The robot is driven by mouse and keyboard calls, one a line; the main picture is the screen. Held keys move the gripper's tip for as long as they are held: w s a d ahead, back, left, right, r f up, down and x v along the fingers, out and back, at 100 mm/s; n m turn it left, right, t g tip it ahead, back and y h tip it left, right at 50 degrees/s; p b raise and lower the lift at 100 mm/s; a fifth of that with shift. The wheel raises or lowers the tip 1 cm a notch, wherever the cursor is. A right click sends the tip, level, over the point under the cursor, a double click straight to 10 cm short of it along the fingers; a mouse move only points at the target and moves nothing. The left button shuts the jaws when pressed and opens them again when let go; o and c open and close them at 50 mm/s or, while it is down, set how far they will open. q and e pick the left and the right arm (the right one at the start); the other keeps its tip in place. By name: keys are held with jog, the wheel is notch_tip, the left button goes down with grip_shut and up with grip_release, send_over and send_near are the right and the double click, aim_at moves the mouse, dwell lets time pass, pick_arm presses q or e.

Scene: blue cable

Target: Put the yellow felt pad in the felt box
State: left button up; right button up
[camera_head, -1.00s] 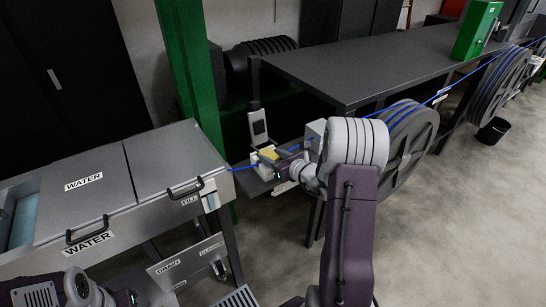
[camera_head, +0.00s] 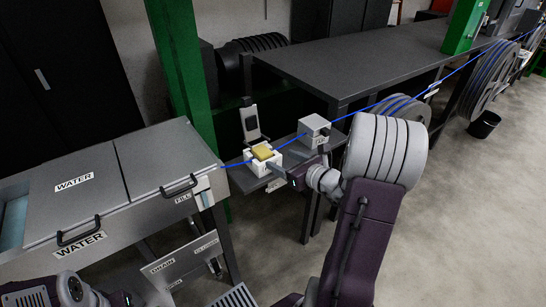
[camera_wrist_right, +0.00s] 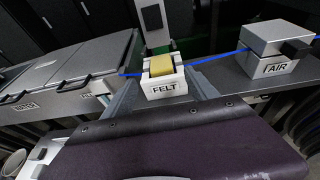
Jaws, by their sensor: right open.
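The yellow felt pad (camera_head: 263,152) sits in the top of the small white felt box (camera_head: 262,168), with its upper part showing above the walls. The right wrist view shows the pad (camera_wrist_right: 161,66) between the side walls of the box (camera_wrist_right: 165,89), which is labelled FELT. The pad's lower part is hidden. My right gripper (camera_head: 272,184) is open and empty in front of the box. Its fingers show on either side of the box in the right wrist view. My left arm is at the bottom left of the head view; its fingers cannot be made out.
A blue cable (camera_head: 235,164) runs from the water tank (camera_head: 150,158) past the felt box to the AIR box (camera_head: 314,130) and on toward large reels. An upright grey device (camera_head: 250,122) stands behind the felt box. A long dark table (camera_head: 370,65) lies behind.

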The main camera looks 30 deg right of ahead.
jog(key=s+a+f+n+g+y, duration=0.35)
jog(key=s+a+n+g, duration=0.2)
jog(key=a+n, duration=0.3)
jog(key=s+a+f+n+g+y, duration=0.2)
jog(key=s+a+f+n+g, duration=0.4)
jog(key=a, duration=0.4)
jog(key=shift+s+d+f+n+g+h, duration=0.4)
jog(key=shift+s+n+h, duration=0.6)
jog(key=shift+n, duration=2.3)
jog(key=shift+s+d+f+n+g+h, duration=0.25)
jog(key=shift+s+f+n+h, duration=0.75)
jog(key=shift+n, duration=2.35)
jog(key=shift+s+d+r+n+g+h, duration=0.15)
jog(key=shift+s+d+n+h, duration=0.3)
jog(key=shift+n+h, duration=2)
jog(key=shift+f+n+y, duration=0.1)
jog(key=shift+n+y, duration=0.75)
jog(key=shift+y, duration=0.05)
